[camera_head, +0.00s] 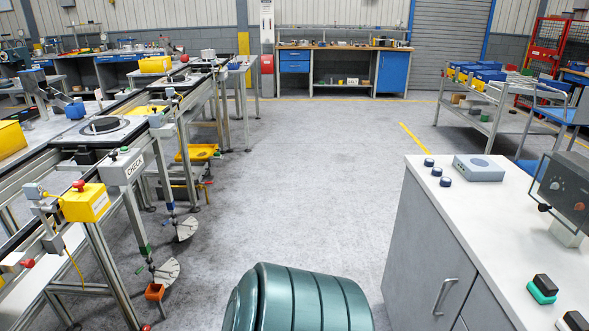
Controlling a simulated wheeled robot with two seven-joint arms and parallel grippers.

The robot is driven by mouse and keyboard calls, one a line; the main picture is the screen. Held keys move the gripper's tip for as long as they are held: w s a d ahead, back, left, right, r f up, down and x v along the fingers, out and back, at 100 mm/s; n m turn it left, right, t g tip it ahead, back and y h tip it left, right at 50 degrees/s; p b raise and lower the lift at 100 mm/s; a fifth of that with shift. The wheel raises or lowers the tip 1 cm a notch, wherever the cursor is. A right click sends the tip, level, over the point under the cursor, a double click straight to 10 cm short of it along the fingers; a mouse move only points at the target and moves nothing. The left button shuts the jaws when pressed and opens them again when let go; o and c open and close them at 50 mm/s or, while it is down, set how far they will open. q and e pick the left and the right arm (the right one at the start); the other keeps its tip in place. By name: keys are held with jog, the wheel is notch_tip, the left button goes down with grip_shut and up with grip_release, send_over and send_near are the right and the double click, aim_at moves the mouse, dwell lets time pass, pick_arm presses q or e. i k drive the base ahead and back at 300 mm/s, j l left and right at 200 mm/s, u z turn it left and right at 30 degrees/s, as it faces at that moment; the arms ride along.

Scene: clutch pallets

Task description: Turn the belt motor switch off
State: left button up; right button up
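No switch in view can be read as the belt motor switch. A yellow box with a red button (86,204) is mounted on the conveyor frame at the left. A grey box labelled CHECK (122,167) with small buttons on top is fixed to the conveyor behind it. A dark panel with knobs (567,188) stands on the white-topped cabinet at the right. The on or off position of these controls is too small to tell. Neither of my grippers is in view.
The conveyor line (100,125) runs along the left. The white-topped cabinet (487,215) fills the lower right. A green ribbed cylinder (300,300) is at the bottom centre. The floor (310,175) between is clear, back to a workbench (343,60).

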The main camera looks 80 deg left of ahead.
aim_at(79, 184)
jog(key=u, duration=4.05)
